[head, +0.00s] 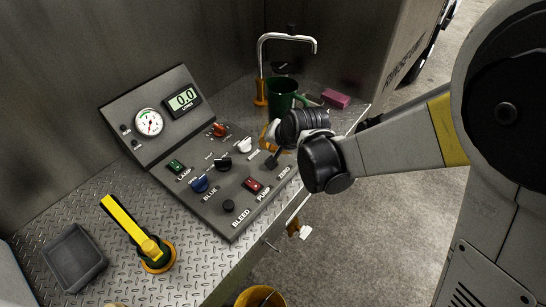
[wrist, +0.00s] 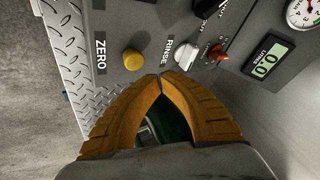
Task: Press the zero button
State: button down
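The zero button is a round yellow button (wrist: 133,60) beside the printed ZERO label (wrist: 100,53) in the wrist view. My gripper (wrist: 160,77) has its two orange-yellow fingertips together with nothing between them. In that picture the tips are just below and right of the button, apart from it; the height of the gap is hard to tell. In the head view my gripper (head: 268,138) is over the far right part of the sloped grey panel (head: 215,215), near the ZERO label (head: 284,172). There I cannot make out the button clearly behind my gripper.
A white RINSE knob (wrist: 185,55) and an orange switch (wrist: 216,52) are close by. A green mug (head: 283,92), a tap (head: 287,38) and a pink block (head: 335,98) stand behind. A yellow lever (head: 130,226) and grey tray (head: 72,260) are at left.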

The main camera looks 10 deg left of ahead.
jog(key=shift+r+p, duration=0.8)
jog(key=shift+r, duration=0.75)
